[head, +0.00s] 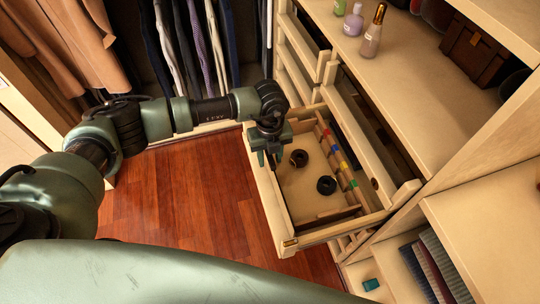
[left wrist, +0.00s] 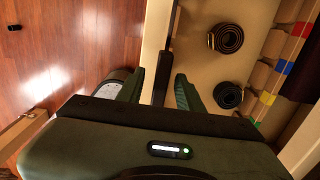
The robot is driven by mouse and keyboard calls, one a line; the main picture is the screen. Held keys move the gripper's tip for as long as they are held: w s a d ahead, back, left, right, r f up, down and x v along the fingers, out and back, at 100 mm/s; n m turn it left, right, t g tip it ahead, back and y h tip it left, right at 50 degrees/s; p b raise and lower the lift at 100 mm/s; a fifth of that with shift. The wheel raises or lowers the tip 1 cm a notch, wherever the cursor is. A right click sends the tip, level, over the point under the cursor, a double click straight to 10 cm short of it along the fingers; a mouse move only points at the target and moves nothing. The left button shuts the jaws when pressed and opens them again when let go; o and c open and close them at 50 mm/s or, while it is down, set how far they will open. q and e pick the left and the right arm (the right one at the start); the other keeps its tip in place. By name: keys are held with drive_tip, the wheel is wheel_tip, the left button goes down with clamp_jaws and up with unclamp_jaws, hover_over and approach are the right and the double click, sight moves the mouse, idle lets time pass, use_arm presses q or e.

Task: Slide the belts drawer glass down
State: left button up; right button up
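The belts drawer (head: 268,205) is pulled out of the wooden cabinet, with two dark rolled belts (head: 326,185) (head: 299,158) on its floor. My left gripper (head: 265,158) is over the drawer's front wall, near its far end. In the left wrist view its two fingers (left wrist: 157,88) are spread apart, with the pale front wall (left wrist: 157,40) and a dark upright strip (left wrist: 163,75) between them. I cannot tell whether either finger touches the wall. I cannot make out a clear glass pane. The right gripper is out of view.
Bottles (head: 373,32) stand on the counter above. Other drawers (head: 300,50) are behind. Hanging clothes (head: 195,45) fill the back.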

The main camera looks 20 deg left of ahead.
use_arm(q)
clamp_jaws()
idle(1.4)
